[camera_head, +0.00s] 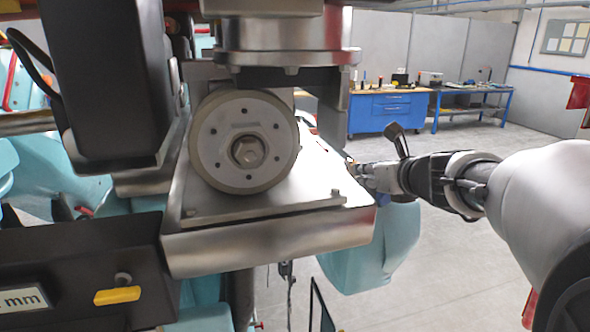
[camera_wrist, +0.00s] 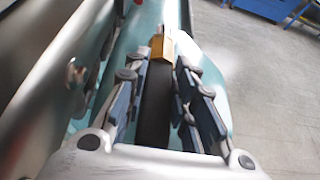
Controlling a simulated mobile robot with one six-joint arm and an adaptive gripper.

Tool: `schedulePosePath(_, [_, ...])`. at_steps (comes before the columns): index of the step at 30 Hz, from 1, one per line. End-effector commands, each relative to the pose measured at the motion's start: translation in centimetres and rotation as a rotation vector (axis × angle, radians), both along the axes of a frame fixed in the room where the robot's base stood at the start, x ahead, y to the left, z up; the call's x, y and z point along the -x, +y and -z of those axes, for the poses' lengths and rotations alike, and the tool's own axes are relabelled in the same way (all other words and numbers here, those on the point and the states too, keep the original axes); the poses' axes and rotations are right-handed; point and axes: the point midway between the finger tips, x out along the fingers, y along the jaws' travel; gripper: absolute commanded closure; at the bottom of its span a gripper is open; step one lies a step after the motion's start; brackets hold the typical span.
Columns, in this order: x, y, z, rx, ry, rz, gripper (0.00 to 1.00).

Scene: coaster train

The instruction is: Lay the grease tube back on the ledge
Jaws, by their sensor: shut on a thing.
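My gripper (camera_head: 368,178) is at the right end of the metal ledge (camera_head: 270,238) below the wheel. In the wrist view my gripper (camera_wrist: 163,85) has its fingers closed on both sides of a dark tube-like body, the grease tube (camera_wrist: 154,110). A yellow-gold end piece (camera_wrist: 164,47) shows at its far end, between the fingertips.
A grey wheel (camera_head: 243,142) with a central bolt stands over the ledge. A dark housing (camera_head: 105,85) is at the left. Teal seats (camera_head: 375,250) lie below and beyond. Open floor (camera_head: 455,250) is at the right, with a blue workbench (camera_head: 390,113) far behind.

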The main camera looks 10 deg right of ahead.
Motion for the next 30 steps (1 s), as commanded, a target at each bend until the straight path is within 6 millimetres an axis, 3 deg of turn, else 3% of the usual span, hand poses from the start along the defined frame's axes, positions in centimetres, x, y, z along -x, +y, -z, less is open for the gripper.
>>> schedulePosePath(4, [0.0,0.0,-0.2,0.000,-0.002,0.001,1.00])
schedulePosePath(5, [0.0,0.0,-0.2,0.000,-0.002,0.000,0.74])
schedulePosePath(15, [0.0,0.0,-0.1,0.000,-0.001,0.000,0.52])
schedulePosePath(25, [0.0,0.0,-0.2,0.000,0.001,0.000,0.52])
schedulePosePath(30, [0.0,0.0,-2.0,0.003,-0.003,-0.003,0.52])
